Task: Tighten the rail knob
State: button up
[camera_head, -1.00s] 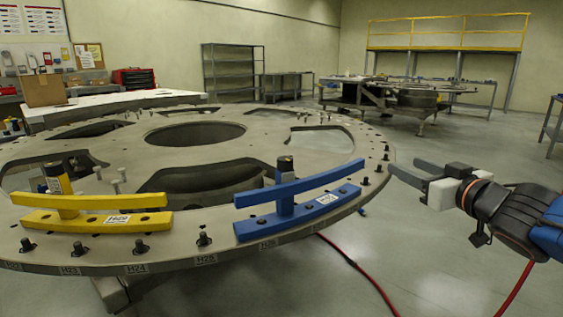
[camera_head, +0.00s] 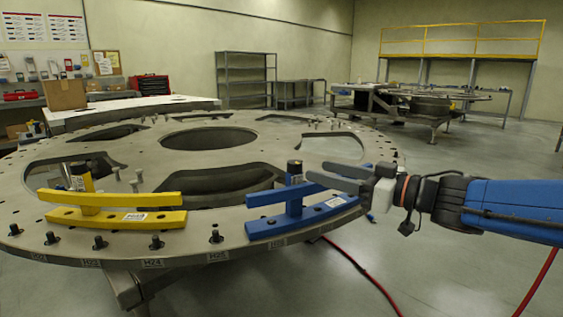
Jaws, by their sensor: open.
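A blue rail (camera_head: 265,229) is mounted on the near right rim of the round turret plate (camera_head: 228,247). A short post with a dark cylindrical knob (camera_head: 294,168) rises from its middle. A yellow rail (camera_head: 75,217) with a similar dark-topped knob (camera_head: 79,169) is at the near left rim. My gripper (camera_head: 318,172) is open and empty, pointing left. Its fingers are close to the right of the blue rail's knob and overlap the right end of the upper blue bar. I cannot tell whether they touch the bar. The task does not say which knob is meant.
Several dark bolts (camera_head: 100,242) stand along the plate's near rim, and pale pins (camera_head: 135,180) stand near the yellow rail. A red hose (camera_head: 362,275) lies on the floor at right. Another turret stand (camera_head: 430,110) is far behind. The floor at right is open.

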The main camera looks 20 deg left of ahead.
aim_at(288, 162)
jog(key=x, duration=1.2)
jog(key=shift+a, duration=0.3)
jog(key=c, duration=1)
